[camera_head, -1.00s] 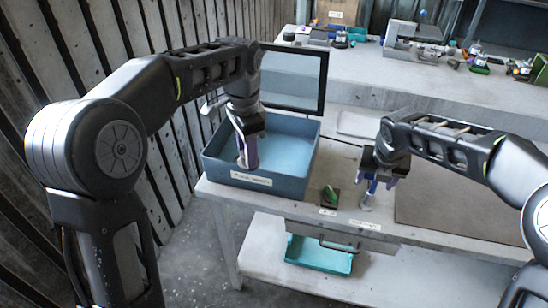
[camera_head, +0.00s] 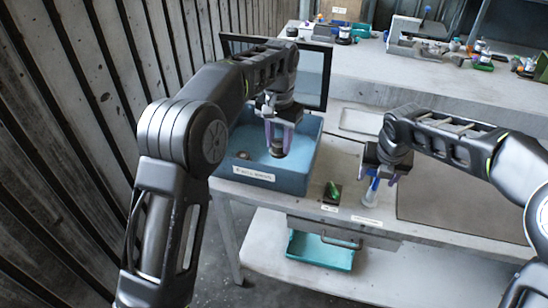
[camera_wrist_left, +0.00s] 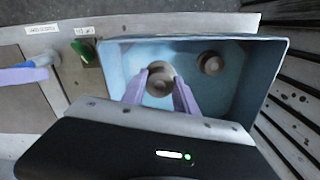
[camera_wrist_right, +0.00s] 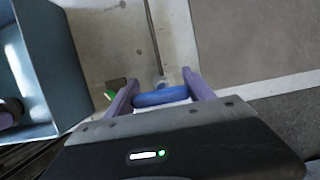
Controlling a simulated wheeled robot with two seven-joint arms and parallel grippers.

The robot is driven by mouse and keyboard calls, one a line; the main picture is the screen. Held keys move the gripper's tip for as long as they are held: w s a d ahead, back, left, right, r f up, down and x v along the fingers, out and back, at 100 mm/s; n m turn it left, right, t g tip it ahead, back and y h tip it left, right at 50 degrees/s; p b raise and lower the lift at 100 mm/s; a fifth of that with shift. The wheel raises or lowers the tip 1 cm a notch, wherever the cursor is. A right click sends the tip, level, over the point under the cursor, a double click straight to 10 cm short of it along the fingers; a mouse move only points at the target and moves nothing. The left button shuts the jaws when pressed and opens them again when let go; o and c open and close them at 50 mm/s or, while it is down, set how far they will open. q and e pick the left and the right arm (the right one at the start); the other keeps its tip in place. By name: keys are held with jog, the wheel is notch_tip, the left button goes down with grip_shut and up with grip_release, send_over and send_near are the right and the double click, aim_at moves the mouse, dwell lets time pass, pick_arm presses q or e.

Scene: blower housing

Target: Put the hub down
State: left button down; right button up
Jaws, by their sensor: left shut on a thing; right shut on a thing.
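My left gripper (camera_head: 279,143) is shut on a round, dark grey-brown hub (camera_head: 277,152), over the blue bin (camera_head: 280,183). The hub also shows between the purple fingers in the left wrist view (camera_wrist_left: 159,80). A second, similar round part (camera_wrist_left: 210,63) lies in the bin beside it, near a side wall; in the head view it is at the bin's left (camera_head: 243,155). My right gripper (camera_head: 379,180) is shut on a blue tool with a pale lower end (camera_head: 370,196), over the bench. Its blue body crosses between the fingers in the right wrist view (camera_wrist_right: 162,97).
A green part on a small dark plate (camera_head: 333,192) sits between the bin and my right gripper. A grey mat (camera_head: 450,205) lies to the right. A teal tray (camera_head: 320,250) is on the shelf below.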

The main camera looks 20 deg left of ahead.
pick_arm(q)
jog(key=shift+f, duration=1.4)
jog(key=shift+f, duration=2.5)
jog(key=shift+f, duration=0.1)
jog(key=c, duration=1)
grip_release()
jog(key=shift+o, duration=0.2)
notch_tip(320, 180, up, 8)
jog(key=shift+f, duration=0.1)
